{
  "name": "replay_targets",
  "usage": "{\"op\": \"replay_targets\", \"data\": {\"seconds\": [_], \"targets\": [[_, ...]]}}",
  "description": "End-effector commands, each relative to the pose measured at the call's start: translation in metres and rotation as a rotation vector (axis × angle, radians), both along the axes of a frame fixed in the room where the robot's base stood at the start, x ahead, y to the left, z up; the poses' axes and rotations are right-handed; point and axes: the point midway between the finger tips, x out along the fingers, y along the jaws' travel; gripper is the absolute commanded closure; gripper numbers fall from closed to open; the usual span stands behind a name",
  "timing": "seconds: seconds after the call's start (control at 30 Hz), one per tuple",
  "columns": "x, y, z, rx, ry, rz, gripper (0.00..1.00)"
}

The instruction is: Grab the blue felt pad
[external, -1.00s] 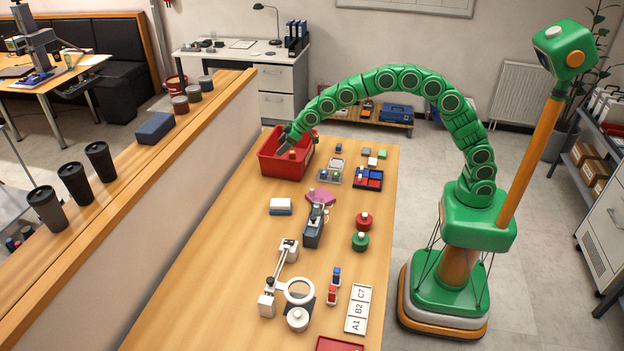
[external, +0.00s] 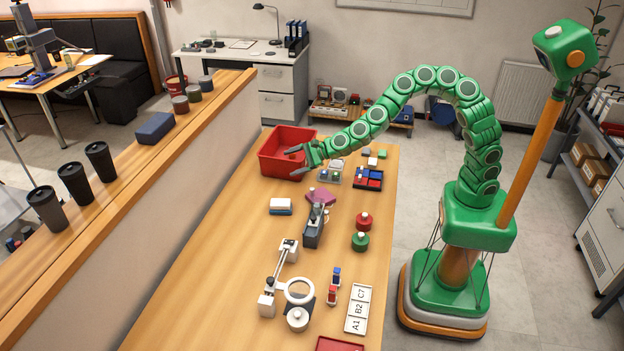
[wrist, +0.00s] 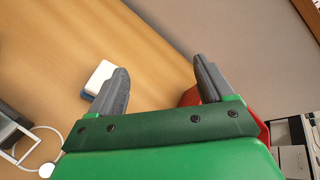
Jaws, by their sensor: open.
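A small block with a white top and a blue lower layer (external: 280,212), which looks like the blue felt pad, lies flat on the wooden table, in front of the red bin. In the wrist view the pad (wrist: 89,96) is at the left, partly hidden behind my left finger. My gripper (external: 294,160) is open, with nothing seen between its fingers. It is above the near right part of the bin, apart from the pad and farther back. In the wrist view my gripper (wrist: 161,66) has its fingers wide apart over bare wood.
The red bin (external: 270,150) stands at the table's far left. Bare table surrounds the pad's left side. A low partition (external: 190,180) runs along the left.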

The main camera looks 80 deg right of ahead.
Motion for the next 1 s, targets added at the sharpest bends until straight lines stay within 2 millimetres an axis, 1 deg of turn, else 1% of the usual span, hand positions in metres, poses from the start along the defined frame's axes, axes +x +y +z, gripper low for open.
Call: {"op": "replay_targets", "data": {"seconds": [0.03,0.2,0.4,0.6,1.0], "targets": [[-0.009,0.009,-0.001,0.091,0.022,-0.039,0.19],[-0.031,0.025,-0.006,0.327,0.083,-0.158,0.19],[-0.05,0.037,-0.008,0.516,0.132,-0.255,0.19],[-0.068,0.049,-0.011,0.664,0.178,-0.331,0.19],[-0.067,0.046,-0.055,0.663,0.176,-0.338,0.19]]}}
